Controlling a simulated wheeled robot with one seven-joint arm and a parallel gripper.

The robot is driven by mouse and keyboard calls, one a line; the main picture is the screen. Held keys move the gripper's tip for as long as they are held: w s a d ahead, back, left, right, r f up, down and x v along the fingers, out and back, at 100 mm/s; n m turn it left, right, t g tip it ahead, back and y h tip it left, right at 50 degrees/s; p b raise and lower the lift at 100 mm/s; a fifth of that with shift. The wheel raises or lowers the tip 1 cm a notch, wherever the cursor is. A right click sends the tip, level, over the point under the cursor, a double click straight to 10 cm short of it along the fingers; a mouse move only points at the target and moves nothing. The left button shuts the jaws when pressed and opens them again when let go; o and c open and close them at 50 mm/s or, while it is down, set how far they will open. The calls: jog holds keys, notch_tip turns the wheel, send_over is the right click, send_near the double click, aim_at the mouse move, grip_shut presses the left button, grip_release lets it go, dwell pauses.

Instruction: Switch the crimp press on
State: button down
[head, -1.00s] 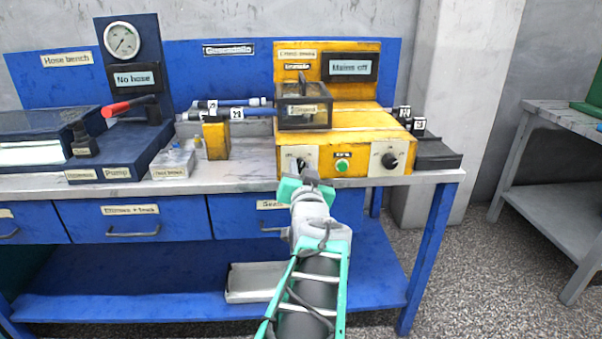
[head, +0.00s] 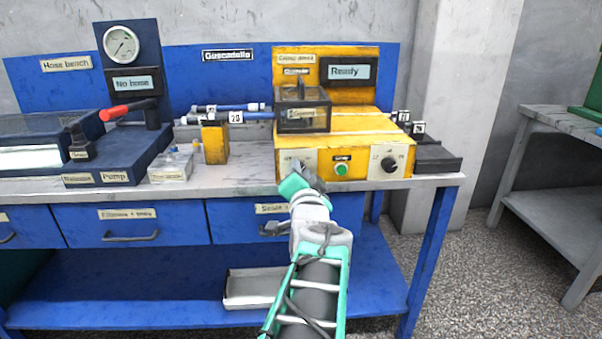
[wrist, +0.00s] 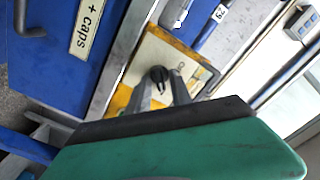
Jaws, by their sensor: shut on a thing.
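The yellow crimp press (head: 345,130) stands on the bench, and its display (head: 349,71) reads "Ready". Its left front plate holds a black rotary switch, which shows in the wrist view as a black knob (wrist: 158,75) on a pale plate. My gripper (head: 300,172) is at this left plate and hides most of the switch in the head view. In the wrist view its two grey fingers (wrist: 175,88) reach to the knob and are shut on it. A green button (head: 341,170) and a second black knob (head: 388,164) sit further right on the press front.
A clear guarded box (head: 303,108) sits on top of the press. A yellow block (head: 215,142) and hoses stand to its left, and a dark tray (head: 436,160) to its right. The bench edge (head: 420,183) runs just below the switch.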

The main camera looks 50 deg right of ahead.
jog(key=c, duration=1.5)
grip_release()
jog(key=shift+o, duration=0.2)
